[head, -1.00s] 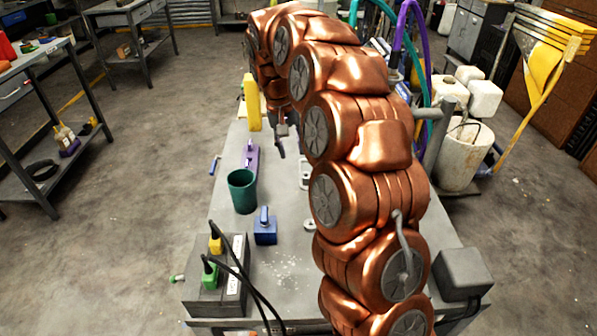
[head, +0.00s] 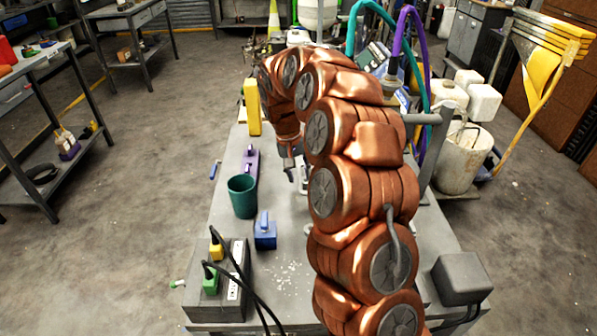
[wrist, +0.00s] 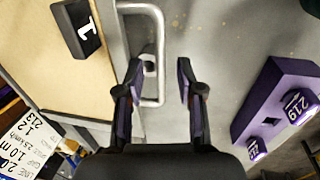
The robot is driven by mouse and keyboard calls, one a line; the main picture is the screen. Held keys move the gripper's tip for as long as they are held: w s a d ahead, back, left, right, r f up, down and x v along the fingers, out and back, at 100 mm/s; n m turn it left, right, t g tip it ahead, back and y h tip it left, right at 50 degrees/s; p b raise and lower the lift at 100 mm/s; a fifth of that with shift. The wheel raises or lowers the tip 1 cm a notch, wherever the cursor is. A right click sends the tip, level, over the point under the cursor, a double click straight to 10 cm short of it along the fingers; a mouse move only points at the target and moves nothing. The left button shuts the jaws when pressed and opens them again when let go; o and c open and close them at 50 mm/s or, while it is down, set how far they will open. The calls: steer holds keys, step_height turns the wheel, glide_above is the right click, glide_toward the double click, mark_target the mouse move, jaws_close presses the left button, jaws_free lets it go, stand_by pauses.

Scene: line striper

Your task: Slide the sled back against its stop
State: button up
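In the wrist view, a U-shaped metal handle (wrist: 157,38) stands out from the edge of a beige panel (wrist: 50,75), likely the sled. My gripper (wrist: 160,75) is open, with its fingers on either side of the handle's long bar and a gap to the right finger. I cannot tell whether the left finger touches the bar. A black block marked 1 (wrist: 77,28) sits on the panel. In the head view my gripper (head: 290,172) is low over the grey table, and my arm hides most of the sled. I cannot identify the stop.
A purple block labelled 219 (wrist: 280,100) lies right of my gripper in the wrist view. In the head view, a green cup (head: 242,197), a blue block (head: 265,235) and a power strip (head: 222,285) stand on the table (head: 285,275). A yellow object (head: 252,107) stands farther back.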

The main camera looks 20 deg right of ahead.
steer(key=shift+f, duration=0.2)
jaws_close()
stand_by(0.6)
